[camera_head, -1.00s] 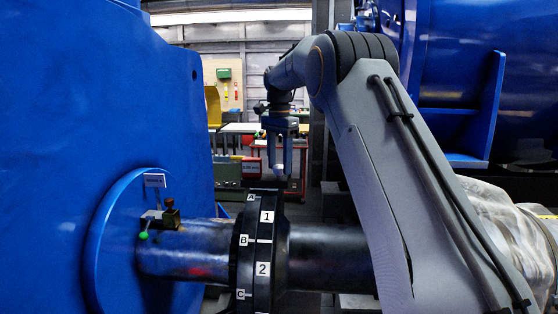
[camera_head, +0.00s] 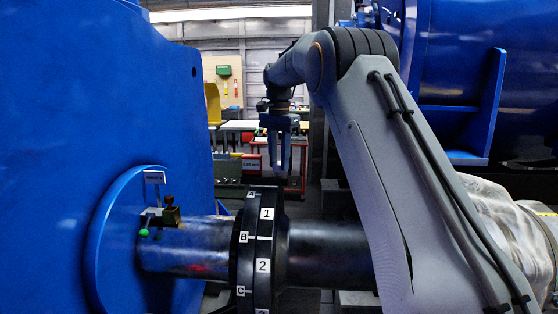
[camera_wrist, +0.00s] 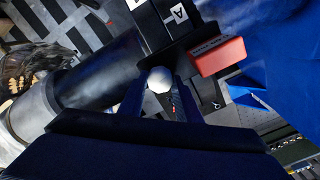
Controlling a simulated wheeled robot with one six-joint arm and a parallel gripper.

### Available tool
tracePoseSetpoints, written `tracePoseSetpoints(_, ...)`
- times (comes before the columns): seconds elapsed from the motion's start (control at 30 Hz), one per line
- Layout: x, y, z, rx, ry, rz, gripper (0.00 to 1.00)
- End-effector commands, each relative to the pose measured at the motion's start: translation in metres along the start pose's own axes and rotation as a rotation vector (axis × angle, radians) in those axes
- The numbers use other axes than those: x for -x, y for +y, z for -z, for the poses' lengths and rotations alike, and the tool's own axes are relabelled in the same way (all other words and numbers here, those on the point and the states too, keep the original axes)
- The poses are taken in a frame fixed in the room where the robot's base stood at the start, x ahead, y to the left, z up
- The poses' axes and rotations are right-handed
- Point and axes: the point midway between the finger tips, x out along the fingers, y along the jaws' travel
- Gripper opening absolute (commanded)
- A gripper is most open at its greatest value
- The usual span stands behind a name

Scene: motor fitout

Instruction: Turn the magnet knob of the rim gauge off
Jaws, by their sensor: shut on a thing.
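In the head view my gripper (camera_head: 283,165) points down just above the top of the black coupling (camera_head: 265,212), whose rim carries letter and number labels. In the wrist view my gripper (camera_wrist: 162,98) is shut on a small white rounded piece (camera_wrist: 159,80), which looks like a knob. A red block (camera_wrist: 217,56) with dark lettering shows right of the fingers, near the label A (camera_wrist: 179,12); I cannot tell if it belongs to the rim gauge. The gauge body is not clearly visible, and the knob's on or off position cannot be read.
A small brass-coloured fixture (camera_head: 171,212) with a green ball (camera_head: 144,232) sits on the left shaft, beside the blue housing (camera_head: 90,90). A blue machine (camera_head: 460,60) stands on the right. A red cabinet and benches stand behind.

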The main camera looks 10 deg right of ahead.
Motion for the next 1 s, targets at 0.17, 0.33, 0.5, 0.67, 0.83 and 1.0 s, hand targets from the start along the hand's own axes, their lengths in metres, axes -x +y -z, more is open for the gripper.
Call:
tracePoseSetpoints(0.17,0.0007,0.0001,0.0002,0.141,0.001,0.0,0.08)
tracePoseSetpoints(0.33,0.0008,0.0001,0.0002,0.303,0.001,0.0,0.08)
tracePoseSetpoints(0.5,0.001,0.0001,0.0001,0.465,0.001,0.001,0.08)
tracePoseSetpoints(0.67,0.0011,0.0,0.0,0.617,0.001,0.001,0.08)
tracePoseSetpoints(0.83,0.0013,0.0,-0.0001,0.778,0.001,0.001,0.08)
tracePoseSetpoints(1.0,0.0014,-0.0001,-0.0001,0.94,0.001,0.001,0.08)
